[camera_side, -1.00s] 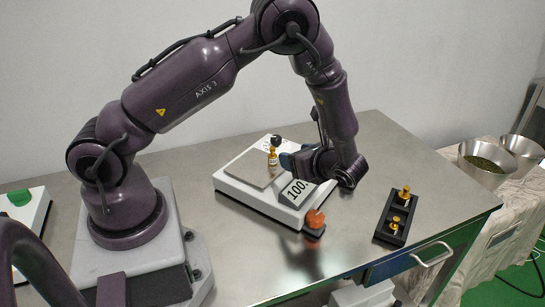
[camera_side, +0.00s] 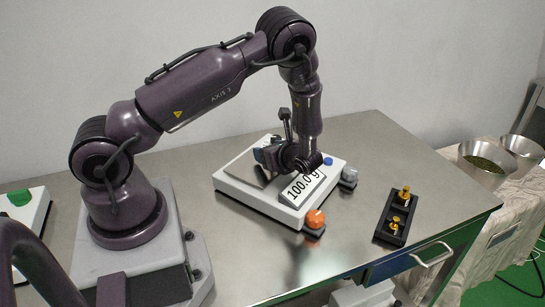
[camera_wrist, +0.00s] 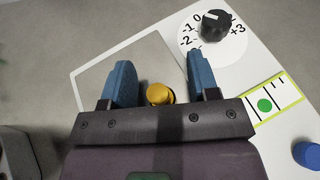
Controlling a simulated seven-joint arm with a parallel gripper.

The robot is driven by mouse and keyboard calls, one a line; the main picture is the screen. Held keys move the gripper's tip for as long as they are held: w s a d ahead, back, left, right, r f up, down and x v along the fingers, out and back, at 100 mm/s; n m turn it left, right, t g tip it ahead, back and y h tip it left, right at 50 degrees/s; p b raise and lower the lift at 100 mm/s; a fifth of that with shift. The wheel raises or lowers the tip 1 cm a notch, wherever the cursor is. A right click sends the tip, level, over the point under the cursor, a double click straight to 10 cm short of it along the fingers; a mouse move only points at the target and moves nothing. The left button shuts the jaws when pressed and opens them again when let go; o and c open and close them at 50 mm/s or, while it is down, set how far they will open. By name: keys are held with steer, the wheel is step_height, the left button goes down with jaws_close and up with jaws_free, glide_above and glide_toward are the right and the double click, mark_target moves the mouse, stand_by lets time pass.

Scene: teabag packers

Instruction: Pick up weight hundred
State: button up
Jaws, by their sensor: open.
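The brass weight (camera_wrist: 158,93) stands on the scale's square pan (camera_wrist: 140,72); the scale (camera_side: 272,208) reads 100.0 g on its display. In the wrist view the weight shows between my gripper's two blue fingers (camera_wrist: 158,68), near the palm bar, with a gap on either side; the right gap looks wider. My gripper (camera_side: 264,157) is open and low over the pan. In the side view it hides the weight. How far the weight is from the fingers in height I cannot tell.
A black holder (camera_side: 383,233) with two brass weights (camera_side: 404,193) stands right of the scale. The scale carries an orange knob (camera_side: 315,219), a grey knob (camera_side: 349,176) and, in the wrist view, a black dial (camera_wrist: 215,25). The steel table between scale and holder is clear.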

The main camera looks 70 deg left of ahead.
steer(key=shift+a, duration=0.1)
steer(key=shift+c, duration=0.5)
jaws_close()
